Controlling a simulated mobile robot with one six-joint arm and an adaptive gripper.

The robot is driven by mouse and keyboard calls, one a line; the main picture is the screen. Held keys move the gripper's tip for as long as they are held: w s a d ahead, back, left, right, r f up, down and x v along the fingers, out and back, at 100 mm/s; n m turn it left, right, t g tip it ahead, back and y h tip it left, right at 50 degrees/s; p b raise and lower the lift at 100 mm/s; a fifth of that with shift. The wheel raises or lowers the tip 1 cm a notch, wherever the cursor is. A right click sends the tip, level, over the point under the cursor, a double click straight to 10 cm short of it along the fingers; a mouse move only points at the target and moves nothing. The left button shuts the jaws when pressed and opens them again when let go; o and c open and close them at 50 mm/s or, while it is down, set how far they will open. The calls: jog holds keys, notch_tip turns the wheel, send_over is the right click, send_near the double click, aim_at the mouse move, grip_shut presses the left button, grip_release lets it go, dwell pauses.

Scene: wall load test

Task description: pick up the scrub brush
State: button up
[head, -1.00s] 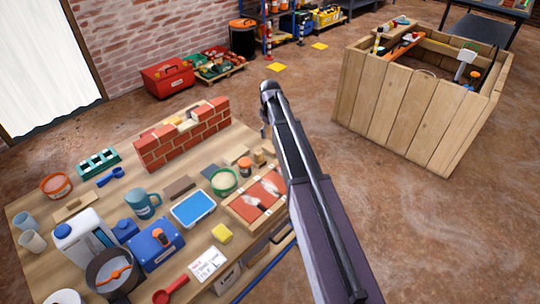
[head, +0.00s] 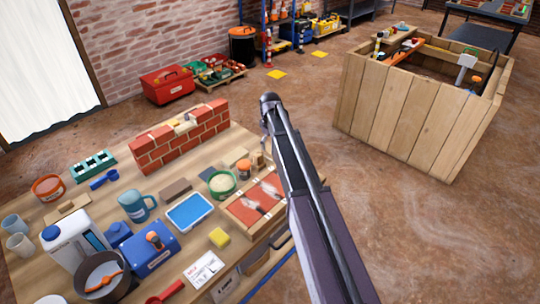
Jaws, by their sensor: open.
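I cannot pick out the scrub brush with certainty. A small blue handled tool (head: 104,179) lies on the wooden worktable (head: 105,153) at the left, but its kind is too small to tell. A tool with a pale broad head (head: 466,61) stands in the wooden crate at the right; its lower part is hidden. My arm crosses the middle of the head view, over the table's right edge. My gripper's fingers do not show.
The plank crate (head: 407,120) stands right. A red toolbox (head: 167,85) sits behind. The floor (head: 420,235) at lower right is clear.

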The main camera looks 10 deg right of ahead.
aim_at(270, 153)
jog(key=shift+f, duration=0.15)
jog(key=shift+s+d+f+b, duration=0.15)
jog(key=shift+f+b, duration=2.3)
jog(key=shift+b, duration=0.15)
jog(key=c, duration=1.3)
